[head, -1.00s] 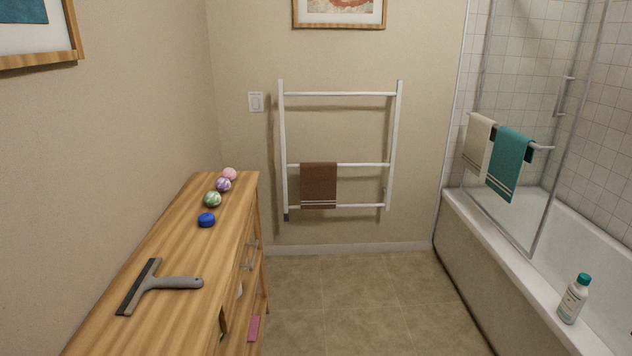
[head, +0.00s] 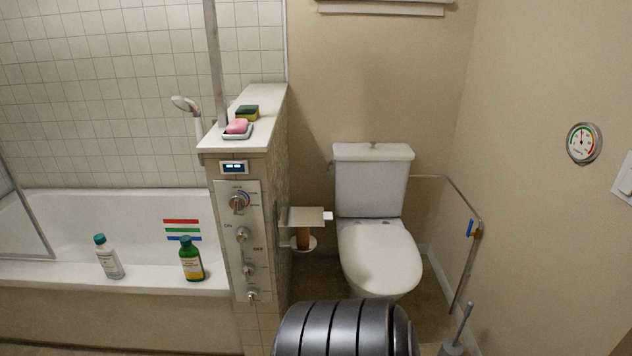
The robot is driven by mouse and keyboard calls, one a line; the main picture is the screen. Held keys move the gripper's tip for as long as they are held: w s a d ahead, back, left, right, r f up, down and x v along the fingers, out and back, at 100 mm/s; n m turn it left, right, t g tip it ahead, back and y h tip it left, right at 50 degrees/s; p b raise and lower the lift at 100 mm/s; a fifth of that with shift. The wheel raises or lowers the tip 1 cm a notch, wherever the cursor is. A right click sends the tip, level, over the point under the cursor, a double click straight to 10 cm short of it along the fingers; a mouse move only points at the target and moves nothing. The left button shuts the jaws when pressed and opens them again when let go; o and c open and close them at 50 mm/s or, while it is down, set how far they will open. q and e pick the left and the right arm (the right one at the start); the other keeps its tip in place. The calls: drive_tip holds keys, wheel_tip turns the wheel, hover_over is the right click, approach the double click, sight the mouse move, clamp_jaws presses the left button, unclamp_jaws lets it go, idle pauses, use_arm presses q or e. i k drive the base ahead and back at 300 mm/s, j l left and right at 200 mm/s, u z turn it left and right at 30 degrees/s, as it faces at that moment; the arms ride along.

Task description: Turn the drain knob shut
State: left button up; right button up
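A pale control panel (head: 240,241) is set on the tiled end of the half wall beside the bathtub. It carries a column of metal knobs: a large top dial (head: 238,202), a second knob (head: 243,234), a third knob (head: 249,270) and a small bottom knob (head: 252,295). The printed labels are too small to read surely, so I cannot tell which is the drain knob or how it is turned. A small lit display (head: 234,168) is above the panel. Neither of my grippers is in view.
The bathtub (head: 110,272) is left, with a white bottle (head: 108,257) and a green bottle (head: 191,259) on its rim. A toilet (head: 378,255) stands right of the half wall. A dark ribbed rounded shape (head: 335,330), unclear to me, fills the bottom centre.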

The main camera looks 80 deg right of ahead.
sight(251, 294)
drive_tip(key=z, duration=2.05)
